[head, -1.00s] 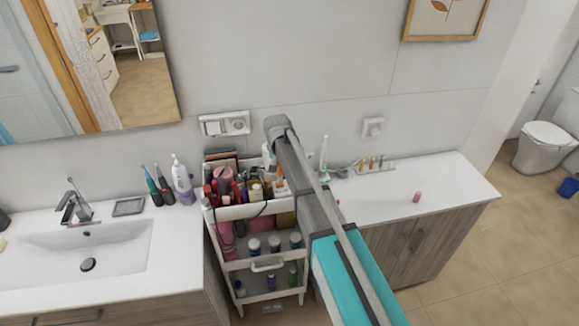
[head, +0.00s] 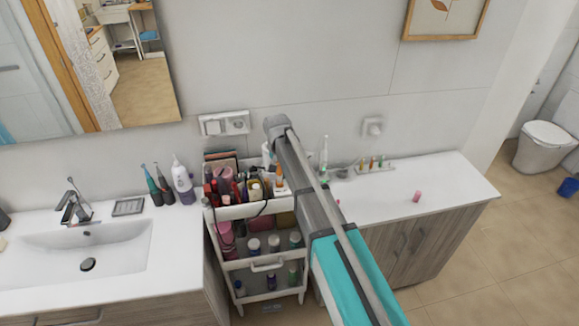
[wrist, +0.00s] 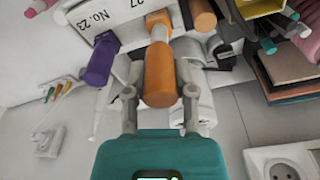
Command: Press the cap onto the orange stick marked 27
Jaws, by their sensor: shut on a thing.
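My gripper (wrist: 160,88) is shut on an orange cap (wrist: 160,75) in the wrist view, one finger on each side. Directly beyond the cap, in line with it, a white neck (wrist: 158,33) and an orange body (wrist: 158,18) show. The cap overlaps this neck in the picture; I cannot tell how far it is seated. A white label with "27" and "No. 23" (wrist: 103,22) is beside it. A purple stick (wrist: 101,62) stands to the left and another orange piece (wrist: 203,15) to the right. In the head view my arm hides the gripper.
The white cart (head: 240,211) stands between the sink counter (head: 180,232) and the right counter (head: 455,185). Its crowded top holds bottles and tubes. A pink item (head: 417,196) lies on the right counter, with free room around it. A wall socket (wrist: 278,165) shows in the wrist view.

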